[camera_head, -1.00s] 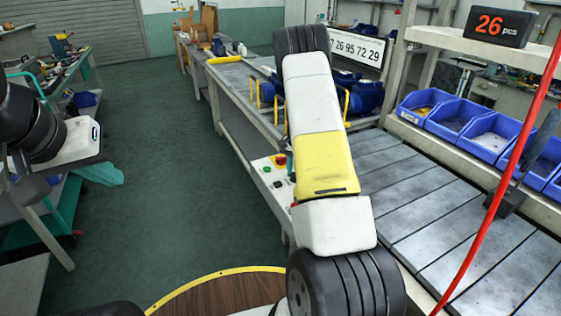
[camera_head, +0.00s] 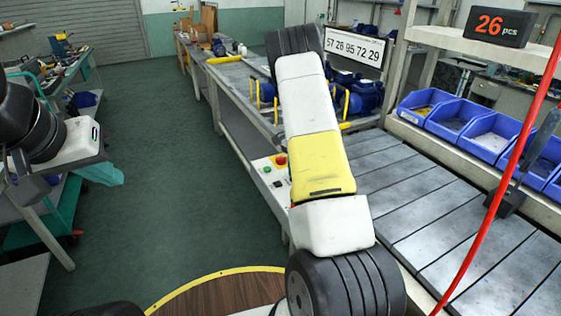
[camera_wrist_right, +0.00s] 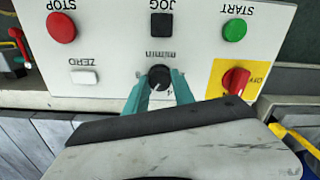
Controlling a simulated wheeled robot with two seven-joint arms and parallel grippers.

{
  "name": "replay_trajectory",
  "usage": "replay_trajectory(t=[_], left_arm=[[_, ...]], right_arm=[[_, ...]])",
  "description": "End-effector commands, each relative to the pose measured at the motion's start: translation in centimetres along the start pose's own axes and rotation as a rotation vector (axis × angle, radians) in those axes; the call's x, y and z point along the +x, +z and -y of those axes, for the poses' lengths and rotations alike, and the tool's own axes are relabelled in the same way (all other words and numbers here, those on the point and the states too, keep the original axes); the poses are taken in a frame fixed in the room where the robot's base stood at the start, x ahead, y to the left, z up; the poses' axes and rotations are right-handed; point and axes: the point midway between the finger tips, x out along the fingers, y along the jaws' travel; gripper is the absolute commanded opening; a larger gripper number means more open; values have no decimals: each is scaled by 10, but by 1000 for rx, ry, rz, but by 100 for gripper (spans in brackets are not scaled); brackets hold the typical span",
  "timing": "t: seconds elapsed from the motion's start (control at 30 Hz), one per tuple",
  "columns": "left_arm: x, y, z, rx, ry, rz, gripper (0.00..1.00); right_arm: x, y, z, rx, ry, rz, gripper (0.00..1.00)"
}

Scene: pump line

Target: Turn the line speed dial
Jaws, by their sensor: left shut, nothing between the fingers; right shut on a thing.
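The line speed dial (camera_wrist_right: 159,75) is a round black knob with a pale pointer mark, on a light control panel (camera_wrist_right: 115,60); the label beside it reads m/min. In the right wrist view my right gripper (camera_wrist_right: 158,86) has its teal fingers on either side of the dial, shut on it. The panel also shows in the head view (camera_head: 255,163), but my right arm hides the dial and the right gripper there. My left gripper (camera_head: 104,172) is at the left of the head view, shut and empty, far from the panel.
Around the dial are a red STOP button (camera_wrist_right: 61,27), a black JOG button (camera_wrist_right: 162,24), a green START button (camera_wrist_right: 235,30), a white ZERO button (camera_wrist_right: 85,77) and a red switch (camera_wrist_right: 236,81) on yellow. Blue pumps (camera_head: 362,97) stand behind; blue bins (camera_head: 487,132) line the right.

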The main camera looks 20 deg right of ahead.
Motion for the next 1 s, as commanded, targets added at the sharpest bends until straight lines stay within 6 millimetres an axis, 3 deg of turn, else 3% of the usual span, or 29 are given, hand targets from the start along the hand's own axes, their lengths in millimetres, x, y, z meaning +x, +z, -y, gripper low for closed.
replay_trajectory(t=[0.17,0.2,0.3,0.67,1.0], left_arm=[[0,0,0,0,0,0,0],[0,0,0,0,0,0,0],[0,0,0,0,0,0,0],[0,0,0,0,0,0,0],[0,0,0,0,0,0,0]], right_arm=[[-1,-1,1,-1,-3,-3,0],[-1,-1,1,-1,-3,-3,34],[-1,-1,1,-1,-3,-2,52],[-4,0,1,-2,-1,-1,52],[-58,-1,1,-1,-5,-3,52]])
